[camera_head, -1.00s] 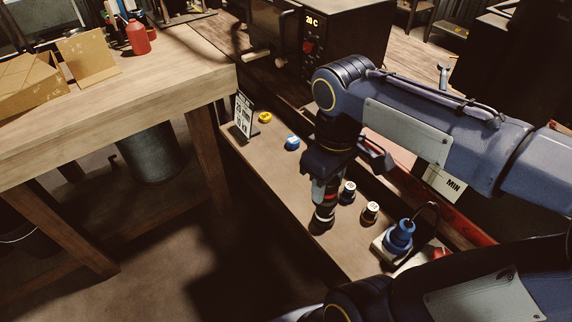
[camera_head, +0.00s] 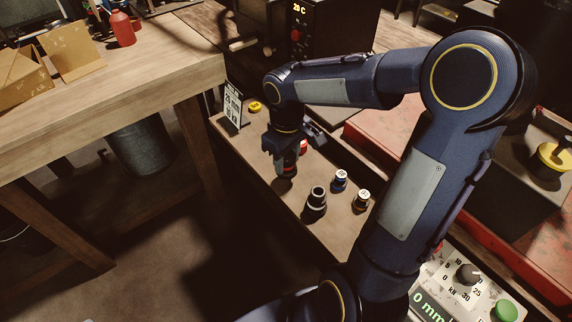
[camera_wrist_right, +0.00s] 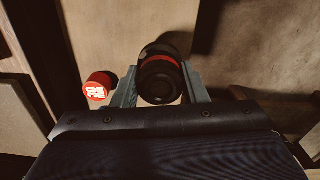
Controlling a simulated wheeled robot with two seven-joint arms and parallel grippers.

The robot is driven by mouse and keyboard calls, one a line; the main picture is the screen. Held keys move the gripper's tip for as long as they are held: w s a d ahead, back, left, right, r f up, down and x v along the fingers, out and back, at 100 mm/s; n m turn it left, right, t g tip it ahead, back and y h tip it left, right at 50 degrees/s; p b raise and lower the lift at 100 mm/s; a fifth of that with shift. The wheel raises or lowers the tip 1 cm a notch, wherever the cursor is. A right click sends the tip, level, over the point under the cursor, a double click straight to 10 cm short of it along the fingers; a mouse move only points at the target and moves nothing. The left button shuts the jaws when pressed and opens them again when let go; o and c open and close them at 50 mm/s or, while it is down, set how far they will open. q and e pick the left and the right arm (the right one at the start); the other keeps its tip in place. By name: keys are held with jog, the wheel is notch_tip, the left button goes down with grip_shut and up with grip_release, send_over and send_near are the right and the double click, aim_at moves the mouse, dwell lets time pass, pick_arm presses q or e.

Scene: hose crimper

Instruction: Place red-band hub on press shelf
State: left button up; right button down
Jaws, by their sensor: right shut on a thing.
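My right gripper (camera_head: 287,158) is shut on a dark hub with a red band (camera_head: 287,170). In the right wrist view the two fingers of the gripper (camera_wrist_right: 160,90) stand on either side of the red-band hub (camera_wrist_right: 160,68). The hub is over the narrow brown shelf (camera_head: 262,178); I cannot tell whether its base touches the wood. A red cap with white lettering (camera_wrist_right: 98,87) is beside it, to the left in the right wrist view, and partly hidden behind the gripper in the head view. My left gripper is not in view.
A dark hub with a grey top (camera_head: 316,199), a blue-banded piece (camera_head: 340,180) and a white-topped piece (camera_head: 361,200) stand nearer on the shelf. A sign (camera_head: 233,104) and a yellow cap (camera_head: 254,106) stand at its far end. A control panel (camera_head: 462,290) is lower right.

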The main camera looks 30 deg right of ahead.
aim_at(286, 167)
jog(key=shift+w+f, duration=0.15)
jog(key=shift+f, duration=0.75)
jog(key=shift+w+f, duration=0.1)
jog(key=shift+f, duration=0.75)
jog(key=shift+f, duration=0.2)
jog(key=c, duration=0.9)
grip_release()
jog(key=shift+o, duration=0.2)
